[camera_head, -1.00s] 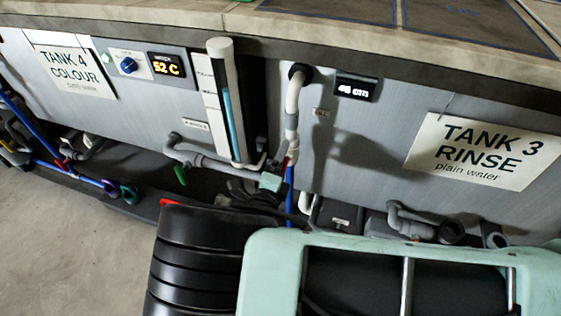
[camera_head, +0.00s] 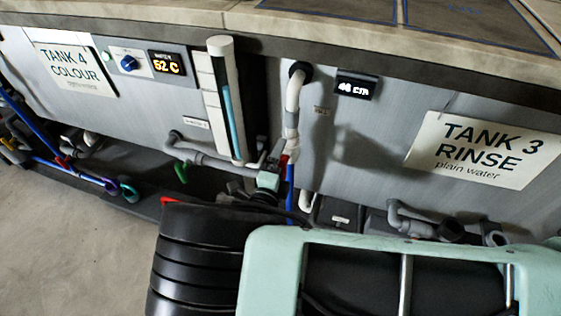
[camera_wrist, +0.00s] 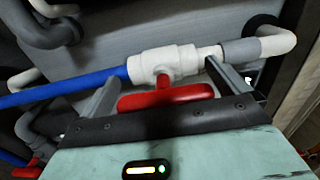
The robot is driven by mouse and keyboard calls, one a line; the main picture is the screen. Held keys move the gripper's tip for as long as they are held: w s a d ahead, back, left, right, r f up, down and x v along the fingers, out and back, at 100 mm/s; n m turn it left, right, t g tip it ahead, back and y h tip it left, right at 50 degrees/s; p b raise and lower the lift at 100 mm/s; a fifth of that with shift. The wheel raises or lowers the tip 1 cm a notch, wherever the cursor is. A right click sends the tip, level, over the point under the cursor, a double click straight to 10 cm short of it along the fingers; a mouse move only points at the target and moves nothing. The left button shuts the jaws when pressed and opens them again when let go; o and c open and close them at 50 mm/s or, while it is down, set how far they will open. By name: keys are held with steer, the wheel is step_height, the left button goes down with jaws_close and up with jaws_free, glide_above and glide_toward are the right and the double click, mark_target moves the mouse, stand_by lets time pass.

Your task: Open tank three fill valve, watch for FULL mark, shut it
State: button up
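The tank three sign (camera_head: 482,150) hangs on the grey front panel. A white pipe (camera_head: 293,95) drops from that panel to a blue pipe (camera_head: 290,192). In the wrist view, a white valve (camera_wrist: 170,62) joins the blue pipe (camera_wrist: 60,88) and has a red handle (camera_wrist: 168,96), lying roughly in line with the pipe. My gripper (camera_wrist: 165,85) has its fingers wide apart, one by each handle end; contact is unclear. The gripper also shows in the head view (camera_head: 277,165), at the pipe. A display (camera_head: 355,87) reads about 48 cm. No FULL mark is legible.
A white upright sight tube (camera_head: 222,100) with a blue column stands left of the pipe. The tank four sign (camera_head: 75,70) and a 52 C display (camera_head: 167,64) are further left. Grey drain pipes (camera_head: 425,228) run low at the right. Floor is clear at lower left.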

steer(key=b+v, duration=0.2)
steer(key=v, duration=1.5)
steer(key=shift+s, duration=0.2)
steer(key=shift+r, duration=0.15)
steer(key=s+d+r+m+g+h+p, duration=0.2)
steer(key=d+r+m+g+h+p, duration=0.1)
steer(key=d+r+m+g, duration=1.3)
steer(key=s+d+r+m+y+p, duration=0.1)
steer(key=s+r+m+y, duration=0.2)
steer(key=m, duration=1)
steer(key=s+d+r+m+g+y+p, duration=0.1)
steer(key=s+r+m+y, duration=0.3)
steer(key=r+m, duration=0.5)
steer(key=m+y, duration=0.2)
steer(key=m, duration=0.2)
steer(key=shift+d+r+m+y+p, duration=0.2)
steer(key=shift+r+m+y+p, duration=0.1)
steer(key=shift+y+p, duration=0.1)
